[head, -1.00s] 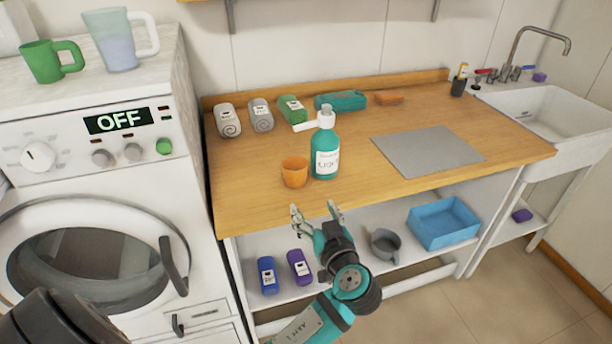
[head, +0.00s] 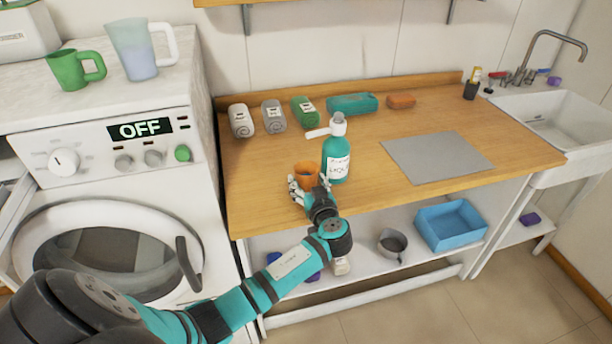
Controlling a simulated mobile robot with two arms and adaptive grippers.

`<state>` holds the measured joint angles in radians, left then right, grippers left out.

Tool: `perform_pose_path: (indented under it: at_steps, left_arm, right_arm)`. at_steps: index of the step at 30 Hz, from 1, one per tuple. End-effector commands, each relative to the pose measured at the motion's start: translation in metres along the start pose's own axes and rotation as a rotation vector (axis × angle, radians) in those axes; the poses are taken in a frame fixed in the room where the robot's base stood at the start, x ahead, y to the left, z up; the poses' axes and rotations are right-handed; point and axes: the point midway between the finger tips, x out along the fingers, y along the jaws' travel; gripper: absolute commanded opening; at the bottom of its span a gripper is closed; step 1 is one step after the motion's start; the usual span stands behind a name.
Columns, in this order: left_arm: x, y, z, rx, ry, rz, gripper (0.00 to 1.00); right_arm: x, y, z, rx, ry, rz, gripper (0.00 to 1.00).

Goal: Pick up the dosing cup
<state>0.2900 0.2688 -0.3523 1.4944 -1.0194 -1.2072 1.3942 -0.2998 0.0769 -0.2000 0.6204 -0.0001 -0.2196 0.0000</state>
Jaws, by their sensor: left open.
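The dosing cup is a small orange cup (head: 306,172) near the front edge of the wooden counter, just left of the teal pump bottle (head: 336,158). My left gripper (head: 308,184) is open at the near side of the cup, its fingers spread to the left and right of the cup's lower part. The fingers hide part of the cup, and I cannot tell whether they touch it. My right gripper is not in view.
Rolled towels (head: 272,116) and a teal pack (head: 352,104) lie along the back of the wooden counter (head: 400,195). A grey mat (head: 437,157) lies to the right. Below, a shelf holds a blue bin (head: 450,225) and a grey pot (head: 391,244).

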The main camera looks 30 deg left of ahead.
Motion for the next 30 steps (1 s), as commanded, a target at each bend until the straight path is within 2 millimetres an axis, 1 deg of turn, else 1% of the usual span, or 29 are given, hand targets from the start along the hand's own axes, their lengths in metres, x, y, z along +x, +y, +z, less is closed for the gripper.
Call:
perform_pose_path:
  at_steps: [7,8,18,30]
  left_arm:
    - [0.0022,0.0001,0.0007,0.0,0.0,0.0,0.66]
    - [0.0022,0.0001,0.0007,0.0,0.0,0.001,0.63]
    - [0.0019,0.0001,0.0005,0.001,0.0,0.0,0.2]
    - [0.0013,0.0003,-0.0031,-0.001,0.0,0.0,0.2]
  right_arm:
    - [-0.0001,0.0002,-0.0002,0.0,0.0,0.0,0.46]
    - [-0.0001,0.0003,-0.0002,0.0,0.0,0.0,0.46]
    - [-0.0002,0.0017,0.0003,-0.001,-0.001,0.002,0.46]
    - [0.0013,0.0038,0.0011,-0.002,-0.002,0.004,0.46]
